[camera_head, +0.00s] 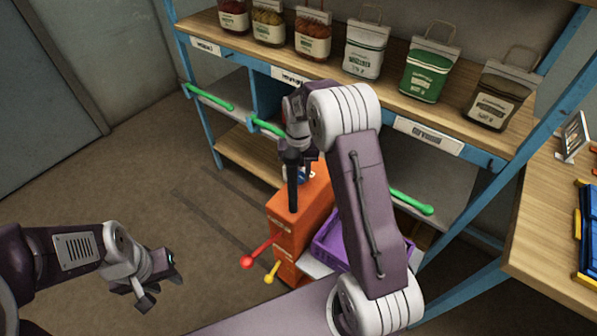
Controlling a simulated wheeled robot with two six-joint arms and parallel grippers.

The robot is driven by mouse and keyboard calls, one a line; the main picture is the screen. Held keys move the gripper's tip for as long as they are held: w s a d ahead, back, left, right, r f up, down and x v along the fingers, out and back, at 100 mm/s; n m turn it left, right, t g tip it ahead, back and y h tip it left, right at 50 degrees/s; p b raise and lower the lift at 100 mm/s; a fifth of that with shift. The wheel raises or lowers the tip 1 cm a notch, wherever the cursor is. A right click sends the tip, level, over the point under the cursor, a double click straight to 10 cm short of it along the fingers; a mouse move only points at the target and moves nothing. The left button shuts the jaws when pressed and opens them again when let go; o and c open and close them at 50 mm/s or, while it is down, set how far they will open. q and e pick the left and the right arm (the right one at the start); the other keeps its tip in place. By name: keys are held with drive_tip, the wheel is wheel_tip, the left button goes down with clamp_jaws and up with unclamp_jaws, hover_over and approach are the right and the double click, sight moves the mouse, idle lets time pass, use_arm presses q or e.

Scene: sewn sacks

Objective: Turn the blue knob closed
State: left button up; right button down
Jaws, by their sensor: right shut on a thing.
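The blue knob (303,176) is on top of the orange cabinet (302,222); only a small blue and white part shows behind my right gripper. My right gripper (294,185) points down over the cabinet top, with its dark fingers at the knob. It is shut on the knob, though the arm and fingers hide most of the contact. The knob's turn angle cannot be made out. My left gripper (160,281) is open and empty over the floor at the lower left, apart from the cabinet.
A red-tipped lever (247,262) and a yellow-tipped lever (270,278) stick out from the cabinet's front. A purple crate (331,247) stands to its right, partly behind my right arm. Several sacks line the shelf (395,92) above. Floor at left is clear.

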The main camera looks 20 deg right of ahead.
drive_tip(key=m+p, duration=0.2)
drive_tip(key=m, duration=0.1)
drive_tip(key=shift+r+p, duration=0.25)
drive_tip(key=shift+p, duration=0.1)
drive_tip(key=m+p, duration=0.2)
drive_tip(key=m, duration=0.2)
drive_tip(key=shift+m+p, duration=0.4)
drive_tip(key=m+p, duration=0.2)
drive_tip(key=m, duration=0.2)
drive_tip(key=shift+w+f, duration=0.1)
drive_tip(key=shift+m+p, duration=0.65)
drive_tip(key=shift+m, duration=1.45)
drive_tip(key=shift+f+m, duration=0.1)
drive_tip(key=shift+m, duration=0.2)
drive_tip(key=c, duration=0.9)
unclamp_jaws()
